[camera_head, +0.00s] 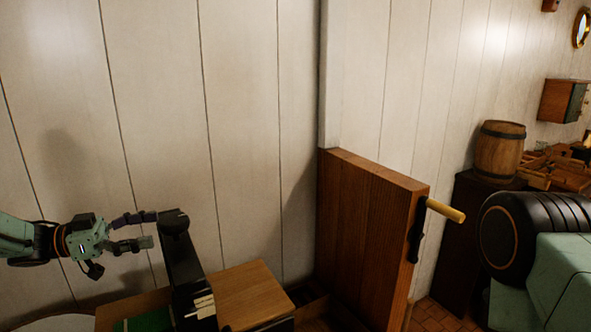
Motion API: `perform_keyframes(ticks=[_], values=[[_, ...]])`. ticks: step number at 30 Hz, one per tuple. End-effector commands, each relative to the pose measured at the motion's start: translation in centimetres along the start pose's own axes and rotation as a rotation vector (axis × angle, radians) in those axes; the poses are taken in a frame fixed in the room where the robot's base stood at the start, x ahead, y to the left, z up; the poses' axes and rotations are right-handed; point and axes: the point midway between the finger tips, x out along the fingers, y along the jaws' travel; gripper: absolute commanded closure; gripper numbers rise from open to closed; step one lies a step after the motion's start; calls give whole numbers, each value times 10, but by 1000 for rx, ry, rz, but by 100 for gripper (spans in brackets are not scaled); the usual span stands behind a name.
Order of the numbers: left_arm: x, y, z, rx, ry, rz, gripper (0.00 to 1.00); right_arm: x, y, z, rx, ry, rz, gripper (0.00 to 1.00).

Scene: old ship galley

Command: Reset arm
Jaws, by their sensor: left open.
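My left gripper (152,229) comes in from the left side of the picture, with its two fingers pointing right and apart. It is open, and nothing shows between the fingers. The fingertips are beside the top of a black upright piece (183,262) with a rounded head. I cannot tell whether they touch it. On the right, a black joint and green link of my right arm show close to the camera. My right gripper is out of view.
A wooden door (365,225) with a light handle (445,210) stands in the middle. A wooden board (245,293) lies low by the black piece. A barrel (499,150) stands on a dark cabinet (463,240) at right. A pale panelled wall (240,110) is behind.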

Motion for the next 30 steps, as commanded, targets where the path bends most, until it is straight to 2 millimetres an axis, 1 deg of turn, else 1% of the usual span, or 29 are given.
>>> perform_keyframes(ticks=[1,6,12,25,30], values=[[10,0,0,-1,-1,3,18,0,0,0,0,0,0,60],[36,0,0,-1,-1,2,18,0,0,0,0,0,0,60],[57,0,0,0,-2,1,18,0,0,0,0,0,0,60],[55,0,0,-1,0,-20,18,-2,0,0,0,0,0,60],[53,0,1,2,-2,-3,18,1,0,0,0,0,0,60]])
